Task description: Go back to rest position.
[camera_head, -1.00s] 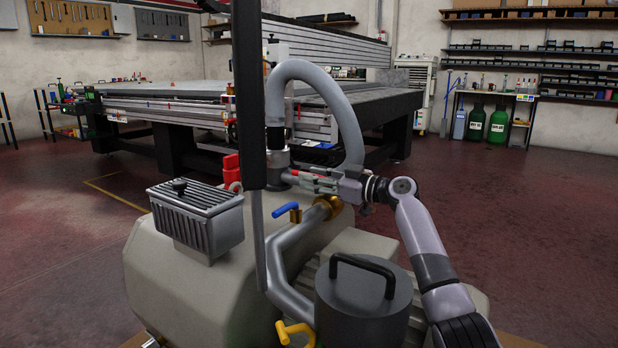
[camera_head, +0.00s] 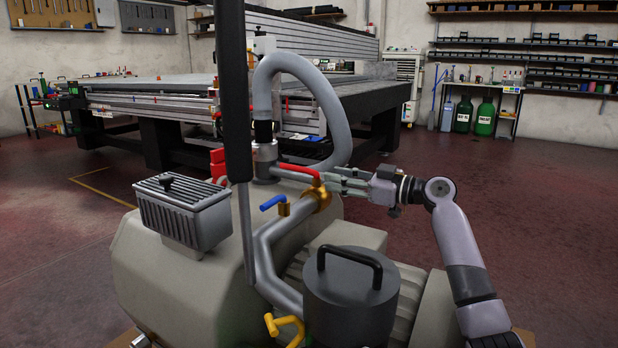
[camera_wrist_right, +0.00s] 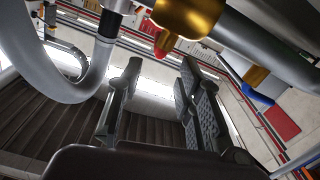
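My right gripper (camera_head: 327,178) is just right of the red valve handle (camera_head: 298,171) on the brass valve (camera_head: 321,197) of the grey vacuum pump (camera_head: 150,262). In the right wrist view the two dark fingers of this gripper (camera_wrist_right: 158,92) stand apart with nothing between them. The red handle's tip (camera_wrist_right: 163,43) and the brass valve (camera_wrist_right: 188,14) show ahead of the fingers, apart from them. My right arm reaches in from the lower right. My left gripper is not in view.
A dark vertical post (camera_head: 234,90) stands left of the hose. The long table (camera_head: 385,92) is behind. The floor at right is clear.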

